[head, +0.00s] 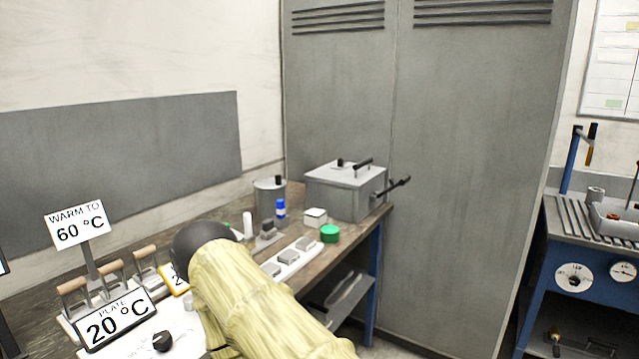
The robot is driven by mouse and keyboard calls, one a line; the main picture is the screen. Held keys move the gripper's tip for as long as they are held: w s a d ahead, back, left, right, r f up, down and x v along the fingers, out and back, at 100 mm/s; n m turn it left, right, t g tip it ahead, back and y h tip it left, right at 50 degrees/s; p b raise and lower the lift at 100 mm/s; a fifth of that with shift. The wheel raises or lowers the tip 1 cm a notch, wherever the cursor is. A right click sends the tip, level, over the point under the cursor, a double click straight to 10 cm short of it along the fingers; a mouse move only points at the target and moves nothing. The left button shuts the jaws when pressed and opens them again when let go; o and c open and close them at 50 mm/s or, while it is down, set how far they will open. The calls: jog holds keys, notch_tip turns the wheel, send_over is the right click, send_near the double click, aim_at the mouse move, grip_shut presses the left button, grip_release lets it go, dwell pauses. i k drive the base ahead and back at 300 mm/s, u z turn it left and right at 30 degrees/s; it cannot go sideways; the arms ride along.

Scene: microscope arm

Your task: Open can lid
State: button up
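A grey cylindrical can (269,200) stands upright on the wooden bench, left of a grey metal box. Its flat lid (267,183) lies on top, with a small black knob (278,179) near the right side. The lid looks seated on the can. My arm, in a pale yellow cover with a dark rounded joint, reaches across the lower middle of the head view, in front of the can and to its left. My gripper does not show in this view, so its state and its distance from the lid cannot be seen.
The grey box (345,193) has a black top handle and a side lever. A blue-capped bottle (280,209), white tub (315,217), green round container (330,234) and white tray (290,258) crowd the bench near the can. Temperature signs (79,225) and wooden-handled tools (110,270) stand at left.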

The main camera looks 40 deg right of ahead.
aim_at(270, 185)
jog(key=z, duration=3.2)
jog(key=i, duration=1.9)
jog(key=u, duration=3.5)
